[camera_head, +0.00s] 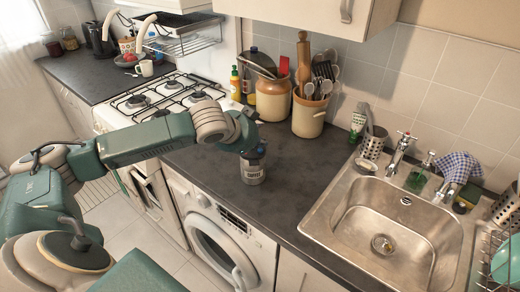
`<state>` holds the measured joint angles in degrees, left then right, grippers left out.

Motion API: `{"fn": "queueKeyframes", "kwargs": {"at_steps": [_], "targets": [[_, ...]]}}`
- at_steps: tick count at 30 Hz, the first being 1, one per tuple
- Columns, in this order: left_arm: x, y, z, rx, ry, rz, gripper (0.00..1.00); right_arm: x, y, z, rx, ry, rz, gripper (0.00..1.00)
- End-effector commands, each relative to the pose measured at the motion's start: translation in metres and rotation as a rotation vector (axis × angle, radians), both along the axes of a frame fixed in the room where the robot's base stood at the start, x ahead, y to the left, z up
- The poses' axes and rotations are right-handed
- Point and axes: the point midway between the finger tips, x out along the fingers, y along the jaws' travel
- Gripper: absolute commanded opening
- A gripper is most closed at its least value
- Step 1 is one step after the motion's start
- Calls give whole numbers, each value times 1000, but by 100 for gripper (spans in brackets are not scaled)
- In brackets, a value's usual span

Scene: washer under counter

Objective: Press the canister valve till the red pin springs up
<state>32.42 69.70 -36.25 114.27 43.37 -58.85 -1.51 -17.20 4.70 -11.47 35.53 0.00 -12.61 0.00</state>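The canister (253,169), a small grey can with a pale label, stands upright on the dark counter (290,205) above the washer. My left arm reaches in from the left, and its end with the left gripper (253,148) is right at the canister's top. The gripper hides most of the valve, and I see no red pin. The fingers are too small and covered to show whether they are open or shut, or whether they touch the valve. My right gripper is not in view.
Behind the canister stand a utensil crock (307,116), a tan jar (273,101) and bottles. A gas hob (160,98) is left and a steel sink (340,215) right. The washer (215,230) is below. The counter between canister and sink is clear.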

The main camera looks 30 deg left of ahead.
Motion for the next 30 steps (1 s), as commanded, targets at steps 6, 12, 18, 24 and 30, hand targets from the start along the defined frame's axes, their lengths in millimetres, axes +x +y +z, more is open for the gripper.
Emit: {"fn": "queueKeyframes", "kwargs": {"at_steps": [6,12,18,24,30], "targets": [[0,0,-3,-1,1,-1,0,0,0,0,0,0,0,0],[0,0,-5,0,1,0,0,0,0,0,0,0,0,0],[0,0,-8,0,1,0,0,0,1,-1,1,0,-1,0],[0,0,-10,0,1,0,0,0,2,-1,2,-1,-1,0],[0,0,-8,0,1,0,0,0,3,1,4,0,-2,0]]}}
